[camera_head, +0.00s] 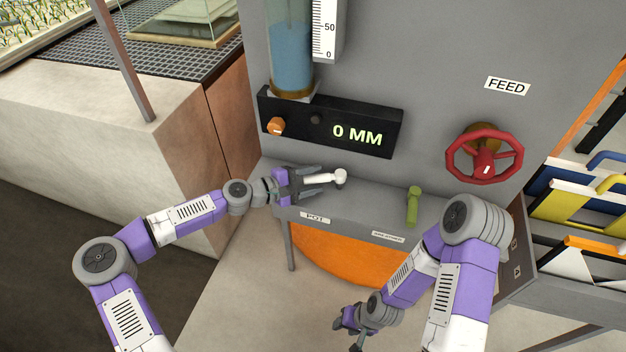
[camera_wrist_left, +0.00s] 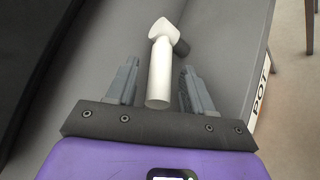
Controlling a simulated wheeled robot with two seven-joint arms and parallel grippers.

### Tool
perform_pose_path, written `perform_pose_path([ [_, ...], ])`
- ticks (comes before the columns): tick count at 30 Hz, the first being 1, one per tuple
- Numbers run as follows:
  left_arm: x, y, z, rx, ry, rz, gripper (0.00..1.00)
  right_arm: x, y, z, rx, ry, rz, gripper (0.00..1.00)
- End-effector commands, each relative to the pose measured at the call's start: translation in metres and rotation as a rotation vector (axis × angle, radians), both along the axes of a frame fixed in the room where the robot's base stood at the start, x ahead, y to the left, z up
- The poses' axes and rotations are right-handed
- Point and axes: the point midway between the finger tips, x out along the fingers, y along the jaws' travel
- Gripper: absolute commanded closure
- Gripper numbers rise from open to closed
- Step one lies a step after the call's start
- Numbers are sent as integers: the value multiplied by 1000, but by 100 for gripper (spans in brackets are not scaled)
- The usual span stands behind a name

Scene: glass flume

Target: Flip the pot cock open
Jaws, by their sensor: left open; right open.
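The pot cock is a white lever (camera_head: 325,178) on the grey shelf, above the POT label (camera_head: 315,217). Its handle points left in the head view, towards my left gripper (camera_head: 312,183). The lever also shows in the left wrist view (camera_wrist_left: 160,72), where its handle end lies between the two open fingers (camera_wrist_left: 158,88) with a gap on each side. My right gripper (camera_head: 352,335) hangs low at the bottom of the head view, away from the shelf, and is open.
A green lever (camera_head: 413,206) stands on the shelf to the right of the white one. A red FEED wheel (camera_head: 484,153) is on the grey panel. A black display (camera_head: 330,124) reads 0 MM, with an orange knob (camera_head: 276,126). An orange disc (camera_head: 340,255) lies under the shelf.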

Motion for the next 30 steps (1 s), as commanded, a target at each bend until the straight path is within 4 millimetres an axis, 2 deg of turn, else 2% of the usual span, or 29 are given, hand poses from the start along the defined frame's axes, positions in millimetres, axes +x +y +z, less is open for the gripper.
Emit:
perform_pose_path([
  [9,2,-4,-1,0,0,0,48,0,0,0,0,0,0,57],
  [11,2,-4,-1,0,0,0,56,0,0,0,0,0,0,57],
  [18,2,-4,-1,0,-1,0,93,0,0,0,0,0,0,57],
  [20,2,-4,-1,0,-1,0,100,0,0,0,0,0,0,57],
  [30,4,-7,-1,1,-1,7,100,0,0,0,0,0,0,57],
])
